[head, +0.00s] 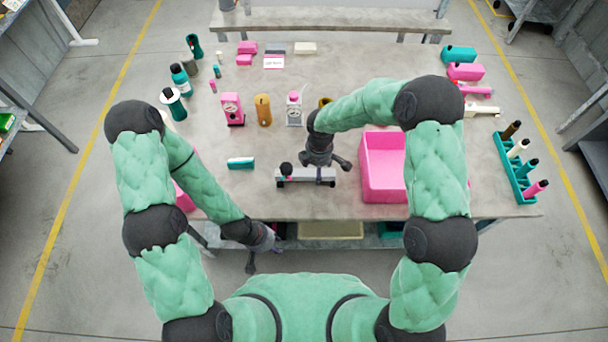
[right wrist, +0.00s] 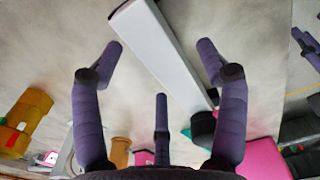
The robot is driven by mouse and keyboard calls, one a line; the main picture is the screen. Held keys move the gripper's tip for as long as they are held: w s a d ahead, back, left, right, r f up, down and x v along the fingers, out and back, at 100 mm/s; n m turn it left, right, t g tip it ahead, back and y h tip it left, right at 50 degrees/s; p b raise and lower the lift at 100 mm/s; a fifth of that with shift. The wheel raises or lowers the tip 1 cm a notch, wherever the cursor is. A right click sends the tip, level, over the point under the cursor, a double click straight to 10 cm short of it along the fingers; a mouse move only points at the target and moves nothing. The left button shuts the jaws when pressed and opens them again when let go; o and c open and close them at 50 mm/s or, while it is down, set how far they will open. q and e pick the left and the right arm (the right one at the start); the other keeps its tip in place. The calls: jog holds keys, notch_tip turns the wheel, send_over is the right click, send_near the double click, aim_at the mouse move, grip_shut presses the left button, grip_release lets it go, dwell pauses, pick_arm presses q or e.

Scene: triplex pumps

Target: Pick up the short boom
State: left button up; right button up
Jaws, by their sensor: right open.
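A light grey bar with dark fittings (head: 300,182), which looks like the short boom, stands on the table near its front edge. In the right wrist view the bar (right wrist: 160,50) runs diagonally from the top toward a dark round part at lower right. My right gripper (head: 322,168) is over the bar and hides part of it. Its fingers are spread, with the bar passing between their tips and no grip on it. My left gripper (head: 263,255) hangs in front of the table's front edge, fingers apart and empty.
A pink bin (head: 382,193) stands just right of my right gripper. A teal and white box (head: 240,163) lies to the left. Pink, yellow and white pump parts (head: 263,110) stand behind. A teal rack (head: 515,170) is at the right edge. Bare table lies around the teal box.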

jog(key=shift+f, duration=0.95)
grip_shut()
jog(key=shift+w+r, duration=0.1)
jog(key=shift+r, duration=0.05)
notch_tip(320, 180, up, 10)
jog(key=shift+f, duration=0.1)
jog(key=shift+f+b, duration=3)
jog(key=shift+f, duration=2)
